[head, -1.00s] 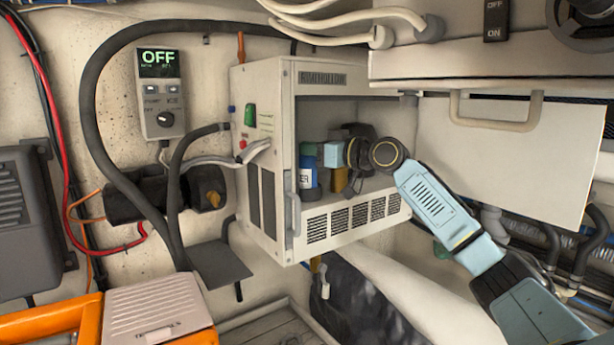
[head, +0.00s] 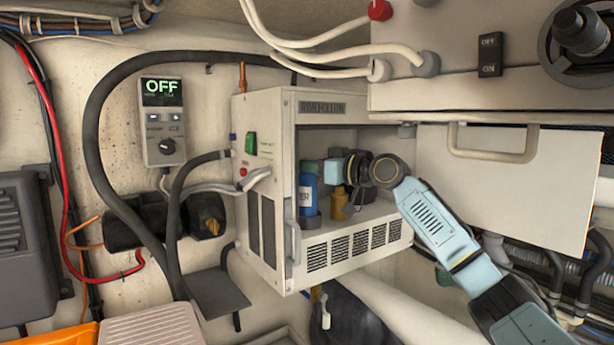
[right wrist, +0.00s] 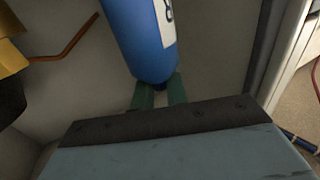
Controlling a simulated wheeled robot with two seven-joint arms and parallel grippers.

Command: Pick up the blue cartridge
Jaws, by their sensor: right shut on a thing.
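The blue cartridge (head: 308,188) has a white label and stands upright inside the open white cabinet (head: 270,110), at its left side. My right gripper (head: 333,172) reaches into the cabinet from the right and is shut on the cartridge. In the right wrist view, the blue cartridge (right wrist: 145,40) has its rounded end at the green fingers (right wrist: 158,95). The fingertips are partly hidden, and I cannot tell whether the cartridge is clear of the cabinet floor. My left gripper is not in view.
The cabinet's side walls and grey handle (head: 293,215) bound the opening. A white panel with a handle (head: 493,155) hangs right of it. Black hoses and a controller reading OFF (head: 162,120) are at left.

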